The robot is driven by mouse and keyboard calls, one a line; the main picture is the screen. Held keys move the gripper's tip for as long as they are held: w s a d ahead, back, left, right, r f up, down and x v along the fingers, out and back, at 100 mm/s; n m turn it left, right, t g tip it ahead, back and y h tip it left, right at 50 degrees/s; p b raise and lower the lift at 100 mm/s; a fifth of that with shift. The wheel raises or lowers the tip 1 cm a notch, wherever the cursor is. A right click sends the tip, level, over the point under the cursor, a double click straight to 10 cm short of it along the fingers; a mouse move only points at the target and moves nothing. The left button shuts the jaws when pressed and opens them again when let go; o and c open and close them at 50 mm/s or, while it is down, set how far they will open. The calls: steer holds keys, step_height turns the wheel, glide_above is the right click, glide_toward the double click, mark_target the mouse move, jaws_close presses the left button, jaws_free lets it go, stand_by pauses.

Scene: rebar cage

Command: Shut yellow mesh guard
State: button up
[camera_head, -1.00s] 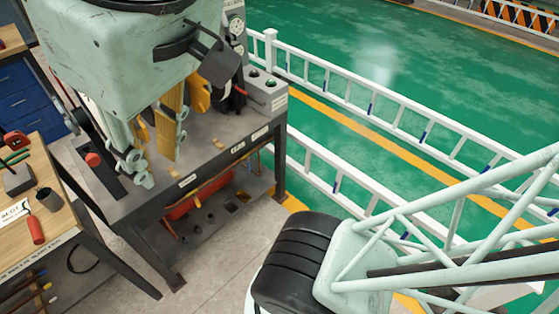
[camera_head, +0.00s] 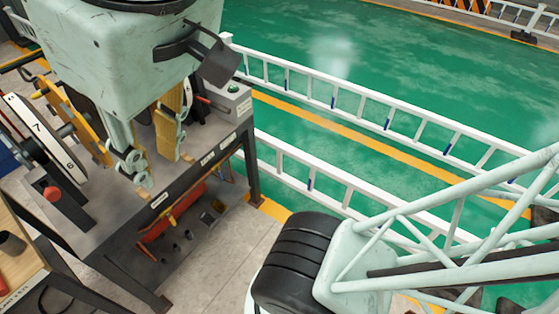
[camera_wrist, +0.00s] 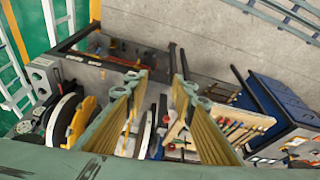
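A yellow curved piece (camera_head: 85,125), which looks like the guard, stands on the bench machine at the left of the head view, beside a numbered dial (camera_head: 40,140). Its mesh cannot be made out. A yellow part (camera_wrist: 84,117), likely the same piece, shows at lower left in the wrist view beside dark wheels. My gripper (camera_head: 157,158) hangs over the bench, to the right of the yellow piece and apart from it. In the wrist view my gripper (camera_wrist: 160,85) has its two yellow-padded fingers apart with nothing between them. My arm hides part of the machine.
The dark metal bench (camera_head: 190,178) has tools on its lower shelf. A red knob (camera_head: 53,193) stands up on the bench's left side. A wooden bench (camera_head: 20,265) is at lower left. White railings (camera_head: 340,95) border the green floor. Grey floor (camera_head: 220,260) lies clear before the bench.

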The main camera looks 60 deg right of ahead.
steer(key=shift+s, duration=0.1)
steer(key=w+d+r+m+h+p, duration=0.1)
steer(key=w+d+r+m+p, duration=0.2)
steer(key=w+r, duration=0.75)
steer(key=w+d+r+m+p, duration=0.2)
steer(key=w+r+p, duration=0.1)
steer(key=w+r, duration=0.7)
steer(key=w+d+r+m+h+p, duration=0.1)
steer(key=w+d+r+m+p, duration=0.2)
steer(key=w+r, duration=0.7)
steer(key=w+d+r+m+h+p, duration=0.1)
steer(key=w+d+r+m+p, duration=0.2)
steer(key=w, duration=0.8)
steer(key=w+d+r+m+g+h+p, duration=0.1)
steer(key=w+d+r+m+p, duration=0.2)
steer(key=w, duration=0.9)
steer(key=w+d+r+m+g+p, duration=0.1)
steer(key=w+d+r+m+p, duration=0.2)
steer(key=w, duration=0.8)
steer(key=shift+w+d+r+m+h+p, duration=0.15)
steer(key=shift+d+r+m+h+p, duration=0.25)
steer(key=shift+d+r+m, duration=1)
steer(key=shift+d+f, duration=0.2)
steer(key=shift+f, duration=0.15)
steer(key=shift+x, duration=6.7)
